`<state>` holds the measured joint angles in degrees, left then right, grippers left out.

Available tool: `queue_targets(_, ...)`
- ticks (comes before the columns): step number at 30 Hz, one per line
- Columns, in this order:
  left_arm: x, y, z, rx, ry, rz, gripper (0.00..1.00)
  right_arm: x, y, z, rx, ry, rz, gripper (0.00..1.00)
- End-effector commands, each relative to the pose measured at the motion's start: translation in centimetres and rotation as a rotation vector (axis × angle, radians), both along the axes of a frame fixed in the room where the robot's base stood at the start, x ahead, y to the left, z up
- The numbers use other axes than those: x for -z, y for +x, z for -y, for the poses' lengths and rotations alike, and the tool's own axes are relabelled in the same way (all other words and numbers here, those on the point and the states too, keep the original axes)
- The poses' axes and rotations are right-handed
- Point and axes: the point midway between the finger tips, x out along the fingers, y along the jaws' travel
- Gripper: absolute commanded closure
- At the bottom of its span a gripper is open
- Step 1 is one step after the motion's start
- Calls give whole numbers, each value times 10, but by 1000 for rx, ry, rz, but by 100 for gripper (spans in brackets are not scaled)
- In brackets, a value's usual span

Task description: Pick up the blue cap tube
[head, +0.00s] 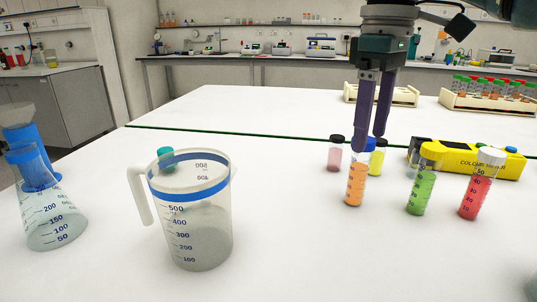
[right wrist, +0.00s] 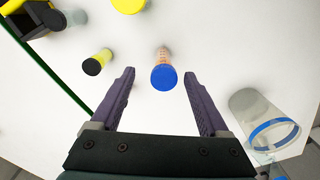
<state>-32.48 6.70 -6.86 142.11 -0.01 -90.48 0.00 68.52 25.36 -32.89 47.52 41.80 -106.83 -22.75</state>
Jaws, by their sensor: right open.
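The blue cap tube stands upright on the white table, its orange contents (head: 354,187) showing below the fingers in the head view. In the right wrist view its blue cap (right wrist: 164,78) lies between the two finger lines, slightly beyond the tips. My right gripper (head: 370,142) is open, with purple fingers pointing down over the tube; a fingertip overlaps the cap area in the head view, so contact cannot be told. In the right wrist view the open right gripper (right wrist: 159,72) holds nothing. My left gripper is not in view.
A pink tube (head: 335,155) and a yellow tube (head: 377,157) stand close behind. Green (head: 421,190) and red (head: 477,193) tubes stand to the right, before a yellow device (head: 490,167). A large measuring jug (head: 204,240) and a flask (head: 55,225) stand left.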

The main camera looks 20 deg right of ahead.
Motion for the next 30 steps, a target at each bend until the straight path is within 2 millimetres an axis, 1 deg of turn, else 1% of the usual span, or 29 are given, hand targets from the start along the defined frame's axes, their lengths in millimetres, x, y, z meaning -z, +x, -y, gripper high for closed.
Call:
queue_targets(1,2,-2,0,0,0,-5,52,11,-1,0,0,0,-7,21)
queue_targets(3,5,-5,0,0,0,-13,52,22,-1,0,0,0,-5,21)
queue_targets(10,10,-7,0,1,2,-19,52,44,1,-2,-1,1,-3,21)
queue_targets(15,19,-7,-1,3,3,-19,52,71,6,-6,0,0,-4,21)
queue_targets(18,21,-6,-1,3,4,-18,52,84,6,-6,0,-2,-4,21)
queue_targets(21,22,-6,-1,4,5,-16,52,89,6,-5,-1,-2,-1,21)
queue_targets(27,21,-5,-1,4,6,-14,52,89,6,-5,-1,-1,0,21)
queue_targets(28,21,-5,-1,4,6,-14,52,89,6,-6,-1,-1,0,22)
queue_targets(30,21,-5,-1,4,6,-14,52,89,6,-6,-1,-1,0,30)
